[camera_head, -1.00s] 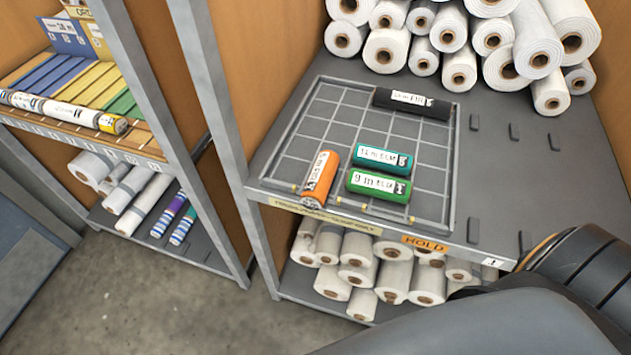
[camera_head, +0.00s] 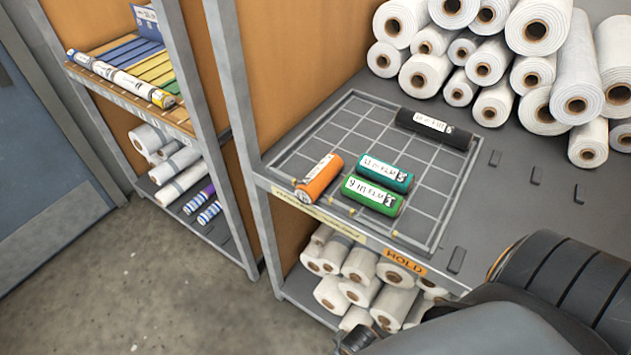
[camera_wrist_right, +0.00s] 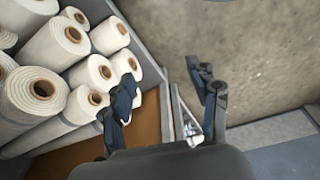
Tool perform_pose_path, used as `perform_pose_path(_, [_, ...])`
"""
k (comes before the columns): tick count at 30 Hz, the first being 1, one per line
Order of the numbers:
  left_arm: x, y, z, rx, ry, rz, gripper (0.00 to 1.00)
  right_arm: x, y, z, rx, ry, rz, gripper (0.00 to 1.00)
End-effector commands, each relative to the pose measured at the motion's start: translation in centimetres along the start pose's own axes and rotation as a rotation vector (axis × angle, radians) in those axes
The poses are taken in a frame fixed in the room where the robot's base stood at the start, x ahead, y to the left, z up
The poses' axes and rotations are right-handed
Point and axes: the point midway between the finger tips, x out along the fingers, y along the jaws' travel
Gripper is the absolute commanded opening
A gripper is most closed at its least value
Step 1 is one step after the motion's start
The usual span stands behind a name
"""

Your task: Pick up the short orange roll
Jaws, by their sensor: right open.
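The short orange roll (camera_head: 319,180) lies at the near left corner of a gridded tray (camera_head: 310,135) on the grey shelf, its white label facing up. A teal roll (camera_head: 385,172), a green roll (camera_head: 372,194) and a black roll (camera_head: 434,128) lie on the same grid, apart from the orange one. My right gripper (camera_wrist_right: 166,84) is open and empty in the right wrist view, with white rolls to its left and floor to its right. The orange roll does not show there. In the head view, my right arm fills the lower right. My left gripper is not in view.
White rolls (camera_head: 530,75) are stacked at the back of the shelf, and more (camera_head: 362,265) lie on the level below. Grey posts and a second rack (camera_head: 180,130) stand at left. The front edge carries a HOLD label (camera_head: 404,262). Floor (camera_head: 110,275) is clear at lower left.

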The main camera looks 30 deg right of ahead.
Motion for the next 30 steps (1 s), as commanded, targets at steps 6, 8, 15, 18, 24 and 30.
perform_pose_path(6, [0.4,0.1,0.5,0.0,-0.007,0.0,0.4,-7.9,0.2,-6.4,-0.02,0.059,-0.007,0.6])
perform_pose_path(8, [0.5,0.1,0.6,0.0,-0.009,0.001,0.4,-10.1,0.2,-7.9,-0.037,0.074,-0.012,0.6])
perform_pose_path(15, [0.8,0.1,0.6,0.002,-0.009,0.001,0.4,-19.9,-1.5,-14.6,-0.231,0.163,-0.072,0.6])
perform_pose_path(18, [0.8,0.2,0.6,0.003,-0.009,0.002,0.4,-23.1,-2.9,-17.3,-0.411,0.195,-0.111,0.6])
perform_pose_path(24, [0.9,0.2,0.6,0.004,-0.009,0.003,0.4,-26.4,-4.4,-21.4,-0.765,0.217,-0.145,0.6])
perform_pose_path(30, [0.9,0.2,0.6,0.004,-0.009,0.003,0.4,-28.7,-3.1,-25.4,-1.15,0.168,-0.135,0.6])
